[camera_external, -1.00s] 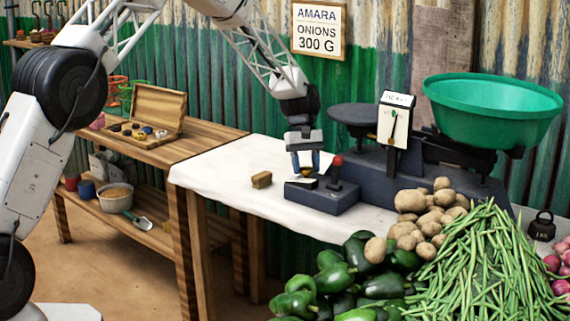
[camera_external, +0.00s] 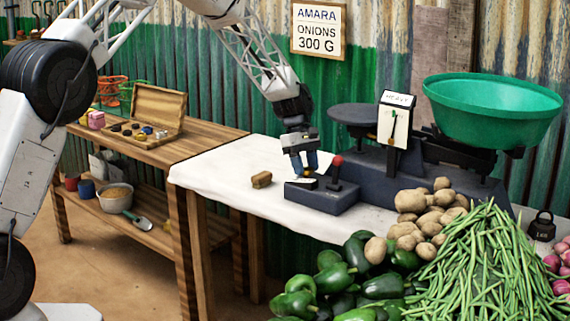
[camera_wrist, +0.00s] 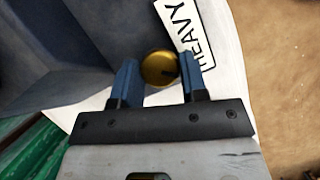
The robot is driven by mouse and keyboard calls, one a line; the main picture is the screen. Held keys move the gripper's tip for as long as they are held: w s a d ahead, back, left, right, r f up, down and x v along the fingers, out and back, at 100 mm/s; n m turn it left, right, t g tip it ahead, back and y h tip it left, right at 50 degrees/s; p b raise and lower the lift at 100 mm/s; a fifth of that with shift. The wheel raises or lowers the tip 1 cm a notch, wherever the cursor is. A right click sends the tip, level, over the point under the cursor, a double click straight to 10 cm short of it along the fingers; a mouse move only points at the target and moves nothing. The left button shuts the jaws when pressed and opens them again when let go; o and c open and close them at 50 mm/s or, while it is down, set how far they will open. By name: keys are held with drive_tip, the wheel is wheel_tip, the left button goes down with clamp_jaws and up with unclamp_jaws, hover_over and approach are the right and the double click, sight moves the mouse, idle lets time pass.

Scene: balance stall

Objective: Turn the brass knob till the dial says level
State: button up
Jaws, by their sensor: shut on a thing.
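The brass knob (camera_wrist: 158,70) sits between the two blue fingers of my gripper (camera_wrist: 160,82) in the wrist view, with a white label reading HEAVY beside it. In the external view my gripper (camera_external: 304,170) points down at the left end of the dark blue control box (camera_external: 322,196), shut on the knob, which it mostly hides there. A lever with a red ball (camera_external: 337,160) stands on the same box, just right of my gripper. The dial (camera_external: 394,122) is a white upright plate with a dark needle and HEAVY lettered at its top.
The balance carries a dark flat pan (camera_external: 355,114) and a green bowl (camera_external: 492,108). A small wooden block (camera_external: 262,180) lies on the white cloth (camera_external: 222,168) left of the box. Potatoes (camera_external: 428,215), peppers and beans crowd the front right.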

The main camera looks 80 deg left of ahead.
drive_tip(key=n+t+y, duration=0.1)
drive_tip(key=n, duration=0.3)
drive_tip(key=shift+s+d+n, duration=0.1)
drive_tip(key=shift+n, duration=0.3)
drive_tip(key=o, duration=0.9)
drive_tip(key=shift+r, duration=0.1)
drive_tip(key=shift+v, duration=3.85)
drive_tip(key=shift+s+d, duration=0.1)
drive_tip(key=shift+s, duration=0.05)
